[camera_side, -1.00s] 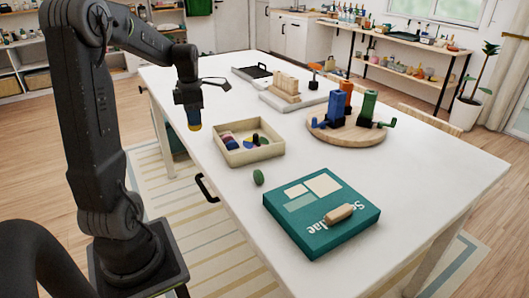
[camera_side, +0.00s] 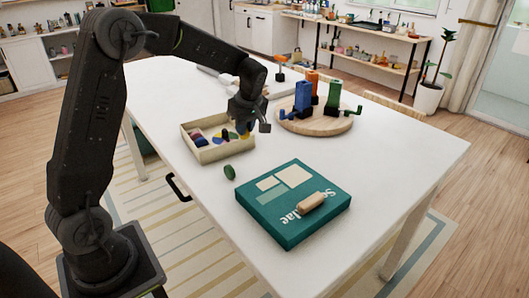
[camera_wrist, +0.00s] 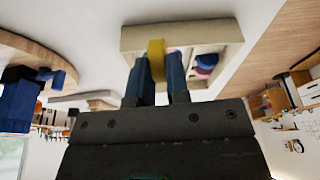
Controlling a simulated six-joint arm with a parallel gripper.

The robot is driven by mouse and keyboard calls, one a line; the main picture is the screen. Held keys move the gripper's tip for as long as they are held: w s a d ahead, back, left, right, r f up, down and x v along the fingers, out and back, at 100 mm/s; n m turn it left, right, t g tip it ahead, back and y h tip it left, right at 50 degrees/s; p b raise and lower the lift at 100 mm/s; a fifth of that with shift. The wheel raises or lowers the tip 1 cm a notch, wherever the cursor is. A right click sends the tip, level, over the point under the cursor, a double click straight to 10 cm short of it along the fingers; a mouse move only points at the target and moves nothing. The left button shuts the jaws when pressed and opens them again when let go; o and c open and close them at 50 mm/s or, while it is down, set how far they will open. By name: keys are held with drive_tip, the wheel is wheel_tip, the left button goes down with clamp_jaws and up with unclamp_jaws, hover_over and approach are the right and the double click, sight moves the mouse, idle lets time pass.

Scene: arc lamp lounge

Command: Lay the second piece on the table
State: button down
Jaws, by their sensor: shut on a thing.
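My gripper (camera_side: 246,130) is shut on a small yellow piece (camera_wrist: 156,62), which also shows in the side view (camera_side: 246,135). It hangs at the right end of the open cream box (camera_side: 214,155); I cannot tell how high above the table. In the wrist view the piece overlaps the wall of the box (camera_wrist: 190,34). Several coloured pieces lie in the box, partly hidden by my gripper in the side view. A green piece (camera_side: 229,172) lies on the white table (camera_side: 390,165), between the box and a teal box.
The teal box (camera_side: 275,230) lies at the front with a wooden piece (camera_side: 311,203) on its lid. A round wooden board (camera_side: 340,123) bears blue (camera_side: 303,97), green (camera_side: 333,97) and orange things behind my gripper. The table's right side is clear.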

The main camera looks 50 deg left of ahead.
drive_tip(key=w+d+f, duration=0.1)
drive_tip(key=w+d, duration=0.1)
drive_tip(key=w+d+f, duration=0.1)
drive_tip(key=d+f, duration=0.1)
drive_tip(key=shift+w+d+f, duration=0.25)
drive_tip(key=shift+w+f, duration=0.05)
drive_tip(key=shift+w, duration=0.1)
drive_tip(key=shift+f, duration=1.95)
drive_tip(key=shift+f, duration=0.1)
drive_tip(key=c, duration=1.1)
unclamp_jaws()
